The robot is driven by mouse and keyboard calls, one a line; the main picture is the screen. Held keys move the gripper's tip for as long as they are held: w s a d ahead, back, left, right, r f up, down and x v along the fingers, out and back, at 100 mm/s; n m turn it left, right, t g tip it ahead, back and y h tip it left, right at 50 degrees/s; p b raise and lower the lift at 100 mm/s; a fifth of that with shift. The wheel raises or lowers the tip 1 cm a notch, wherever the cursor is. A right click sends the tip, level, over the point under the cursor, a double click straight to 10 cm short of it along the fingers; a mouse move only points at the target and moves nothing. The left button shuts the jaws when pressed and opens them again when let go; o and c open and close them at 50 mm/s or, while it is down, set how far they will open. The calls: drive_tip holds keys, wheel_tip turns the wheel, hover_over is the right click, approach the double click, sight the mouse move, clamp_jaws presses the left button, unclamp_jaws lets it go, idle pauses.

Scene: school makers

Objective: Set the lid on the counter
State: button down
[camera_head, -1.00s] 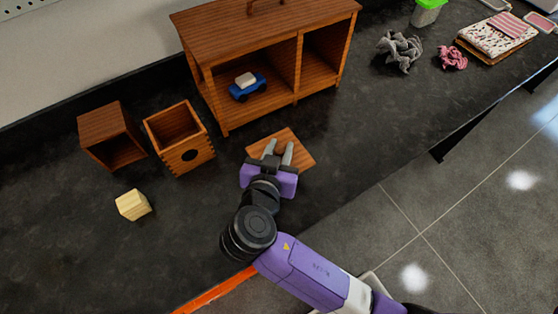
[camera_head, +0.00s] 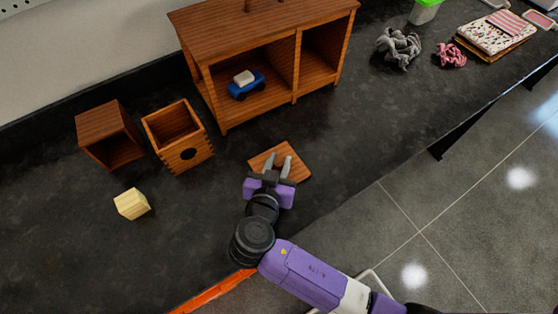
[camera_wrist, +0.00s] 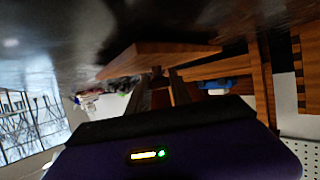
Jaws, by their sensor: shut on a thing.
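The lid (camera_head: 299,169) is a flat, square wooden plate over the dark counter (camera_head: 345,135), in front of the wooden cabinet. My gripper (camera_head: 278,162) is shut on the lid, its grey fingers overlapping the plate. In the wrist view the lid (camera_wrist: 165,53) lies across the fingertips of my gripper (camera_wrist: 157,78), with a small dark part between them. The counter's dark surface is close to the lid there. I cannot tell whether the lid touches the counter.
The cabinet (camera_head: 250,115) holds a blue toy car (camera_head: 246,89). Crumpled cloths (camera_head: 398,48) and books (camera_head: 495,35) lie at right.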

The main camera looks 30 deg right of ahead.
drive_tip(key=c, duration=1.1)
unclamp_jaws()
drive_tip(key=shift+c, duration=0.2)
drive_tip(key=shift+r+p, duration=0.15)
drive_tip(key=shift+p, duration=0.15)
drive_tip(key=b+v, duration=0.1)
drive_tip(key=v, duration=1.1)
